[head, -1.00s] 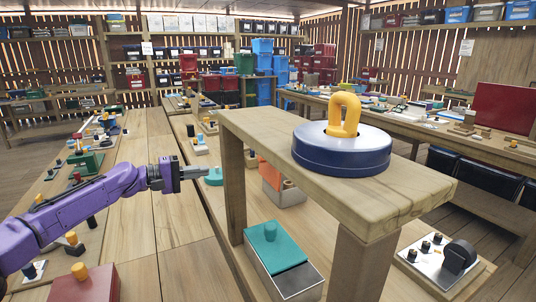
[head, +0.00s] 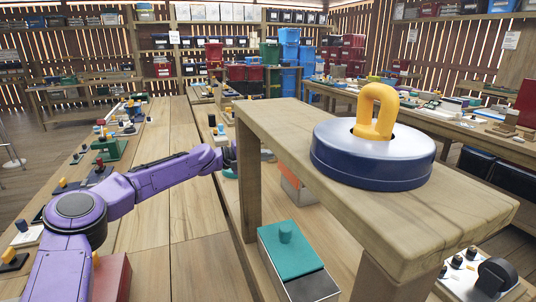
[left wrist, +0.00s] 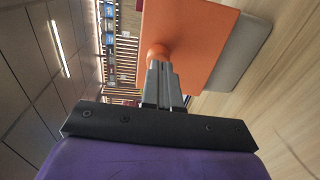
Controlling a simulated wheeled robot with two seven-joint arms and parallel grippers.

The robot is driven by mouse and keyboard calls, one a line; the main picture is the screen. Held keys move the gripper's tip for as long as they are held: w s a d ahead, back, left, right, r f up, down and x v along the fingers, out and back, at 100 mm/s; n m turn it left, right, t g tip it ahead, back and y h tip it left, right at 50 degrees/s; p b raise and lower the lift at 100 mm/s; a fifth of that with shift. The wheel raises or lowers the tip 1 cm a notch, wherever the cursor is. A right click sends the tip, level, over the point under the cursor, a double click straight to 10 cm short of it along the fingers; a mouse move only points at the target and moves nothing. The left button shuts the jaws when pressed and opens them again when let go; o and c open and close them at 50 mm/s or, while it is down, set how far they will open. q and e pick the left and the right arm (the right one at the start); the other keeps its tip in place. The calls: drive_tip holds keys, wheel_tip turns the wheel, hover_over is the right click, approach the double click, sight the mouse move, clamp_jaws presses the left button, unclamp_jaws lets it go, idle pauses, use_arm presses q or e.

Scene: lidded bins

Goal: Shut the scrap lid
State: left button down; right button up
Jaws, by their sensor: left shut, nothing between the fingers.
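An orange lid (left wrist: 195,35) with a round orange knob (left wrist: 157,51) fills the upper middle of the left wrist view. It looks raised, with a grey bin body (left wrist: 243,52) partly behind it. In the head view only a small part of the orange (head: 294,190) shows behind the wooden stand. My left gripper (left wrist: 160,66) is shut and empty, its fingertips right at the knob; I cannot tell whether they touch it. In the head view the stand's leg hides the fingertips. My right gripper is not in view.
A wooden stand (head: 460,205) carries a blue round weight (head: 372,168) with a yellow handle and blocks the view. A bin with a teal lid (head: 285,252) stands in front, below the stand. The bench top (head: 178,200) left of it is largely clear.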

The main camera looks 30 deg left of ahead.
use_arm(q)
drive_tip(key=shift+w+d, duration=0.35)
drive_tip(key=shift+w, duration=0.1)
